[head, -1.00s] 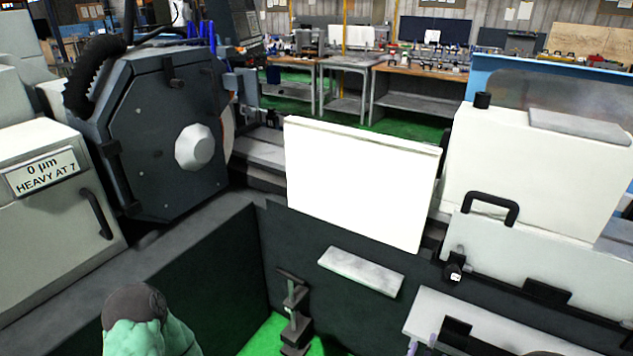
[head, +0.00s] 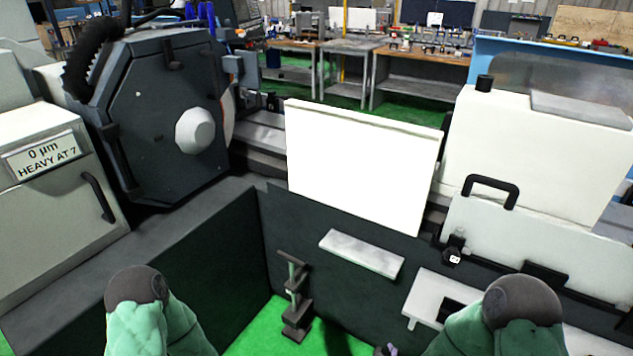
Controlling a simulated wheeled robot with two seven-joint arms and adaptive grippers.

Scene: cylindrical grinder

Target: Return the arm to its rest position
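My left arm (head: 150,315) shows at the bottom left as a green link with a dark rounded cap. My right arm (head: 505,315) shows at the bottom right in the same form, in front of the machine's pale lower ledge.
A white panel (head: 360,165) stands in the middle, with a grey shelf (head: 362,254) below. A dark stepped post (head: 295,300) stands on green floor. Workbenches (head: 420,70) are behind.

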